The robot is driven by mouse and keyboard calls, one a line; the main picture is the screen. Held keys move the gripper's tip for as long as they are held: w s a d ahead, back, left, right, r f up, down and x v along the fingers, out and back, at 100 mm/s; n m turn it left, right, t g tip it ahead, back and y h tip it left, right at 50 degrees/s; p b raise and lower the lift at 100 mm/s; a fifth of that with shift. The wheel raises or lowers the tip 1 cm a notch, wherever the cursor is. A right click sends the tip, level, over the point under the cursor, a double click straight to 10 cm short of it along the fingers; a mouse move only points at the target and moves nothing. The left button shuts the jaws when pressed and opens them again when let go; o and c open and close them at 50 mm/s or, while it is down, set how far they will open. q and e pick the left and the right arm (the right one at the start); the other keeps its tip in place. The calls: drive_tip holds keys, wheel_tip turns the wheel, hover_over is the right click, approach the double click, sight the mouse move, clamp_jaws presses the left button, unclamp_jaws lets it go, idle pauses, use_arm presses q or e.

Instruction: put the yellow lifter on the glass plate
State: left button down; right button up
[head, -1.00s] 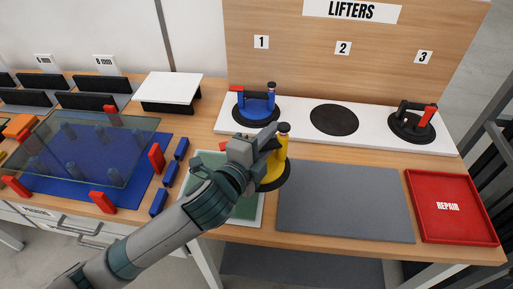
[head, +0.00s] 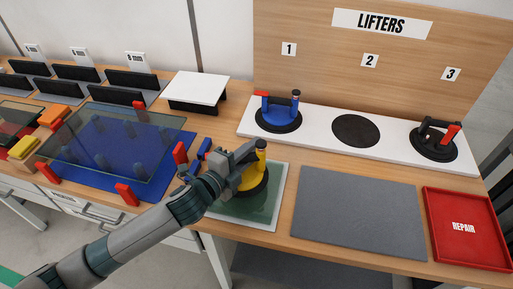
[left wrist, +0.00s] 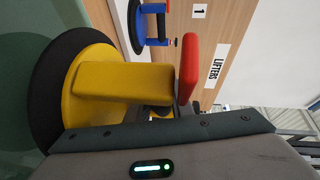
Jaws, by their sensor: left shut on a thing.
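The yellow lifter (head: 253,178) has a black round pad and an upright handle; its yellow body, black pad and red lever show in the left wrist view (left wrist: 110,90). My left gripper (head: 246,156) is shut on its handle and holds it upright over the green panel (head: 265,207) with a white border. I cannot tell whether the pad touches that panel. A large clear glass plate (head: 110,140) lies on blue supports above a blue mat at the left, with red blocks around it. My right gripper is not in view.
A white shelf holds a blue lifter (head: 278,114) under 1, an empty black disc (head: 356,130) under 2, and a black-and-red lifter (head: 434,142) under 3. A bare grey mat (head: 357,212) and red REPAIR tray (head: 462,226) lie right. A white raised board (head: 199,88) stands behind.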

use_arm(q)
drive_tip(key=shift+r, duration=0.15)
drive_tip(key=shift+f, duration=0.5)
drive_tip(key=shift+f+p, duration=0.55)
drive_tip(key=shift+f, duration=0.95)
drive_tip(key=shift+f, duration=0.15)
drive_tip(key=c, duration=1.6)
unclamp_jaws()
drive_tip(key=shift+s+f, duration=0.1)
drive_tip(key=shift+o, duration=0.2)
